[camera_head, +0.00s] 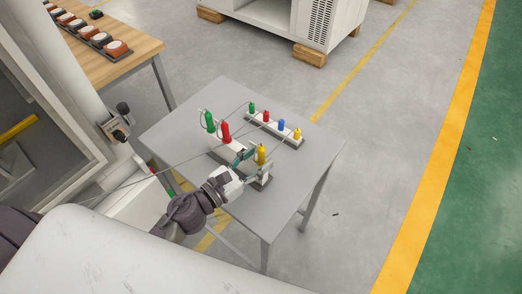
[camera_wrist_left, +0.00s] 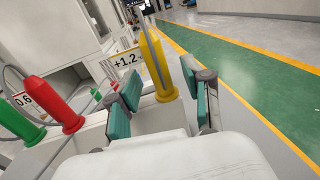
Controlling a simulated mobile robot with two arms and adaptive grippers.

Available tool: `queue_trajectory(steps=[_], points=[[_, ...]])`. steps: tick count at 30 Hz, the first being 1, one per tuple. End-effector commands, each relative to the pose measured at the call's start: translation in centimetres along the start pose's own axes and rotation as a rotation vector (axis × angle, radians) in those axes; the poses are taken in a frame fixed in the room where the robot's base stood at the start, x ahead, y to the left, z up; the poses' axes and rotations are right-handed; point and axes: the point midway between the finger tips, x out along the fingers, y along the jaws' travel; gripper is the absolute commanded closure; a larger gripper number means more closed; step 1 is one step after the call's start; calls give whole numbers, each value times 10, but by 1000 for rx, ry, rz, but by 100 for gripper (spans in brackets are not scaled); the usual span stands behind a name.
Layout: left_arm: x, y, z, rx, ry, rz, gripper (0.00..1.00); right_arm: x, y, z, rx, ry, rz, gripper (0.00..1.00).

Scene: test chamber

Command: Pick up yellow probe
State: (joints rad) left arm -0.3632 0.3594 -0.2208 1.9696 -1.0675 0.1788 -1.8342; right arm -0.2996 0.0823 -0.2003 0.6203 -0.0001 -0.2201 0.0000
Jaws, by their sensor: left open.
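The yellow probe (camera_head: 261,155) stands upright at the near right end of a white holder (camera_head: 226,151) on the grey table. My left gripper (camera_head: 250,167) is open around or just beside it, with its fingers at probe height. In the left wrist view the yellow probe (camera_wrist_left: 157,65) rises between the two green-padded fingers (camera_wrist_left: 162,103), with a "+1.2" label beside it. A gap shows between the probe and each finger pad. The red probe (camera_head: 226,132) and green probe (camera_head: 210,122) stand in the same holder. My right gripper is not in view.
Thin cables cross the grey table (camera_head: 309,160). A wooden bench (camera_head: 116,45) with round devices stands at the upper left. The table's right side is clear.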

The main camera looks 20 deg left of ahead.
Motion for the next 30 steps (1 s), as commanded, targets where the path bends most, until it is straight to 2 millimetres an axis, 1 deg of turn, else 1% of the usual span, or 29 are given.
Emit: queue_trajectory(steps=[1,3,6,11,12,14,15,20,21,30], points=[[7,0,3,-1,-1,0,50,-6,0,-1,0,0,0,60],[13,0,2,-1,-1,-1,50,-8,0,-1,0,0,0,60],[16,0,0,-1,0,-1,50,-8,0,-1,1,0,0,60],[16,-1,0,-1,0,-1,50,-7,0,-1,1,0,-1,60],[16,-1,0,-1,0,-1,54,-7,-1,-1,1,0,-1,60],[16,-1,0,-1,0,-1,64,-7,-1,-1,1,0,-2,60],[16,-1,0,-1,0,-1,70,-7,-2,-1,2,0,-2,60],[16,0,0,-1,0,-1,97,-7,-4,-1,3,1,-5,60],[16,0,0,-1,0,-1,100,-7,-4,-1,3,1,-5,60],[16,0,1,0,0,-1,100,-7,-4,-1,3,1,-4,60]])
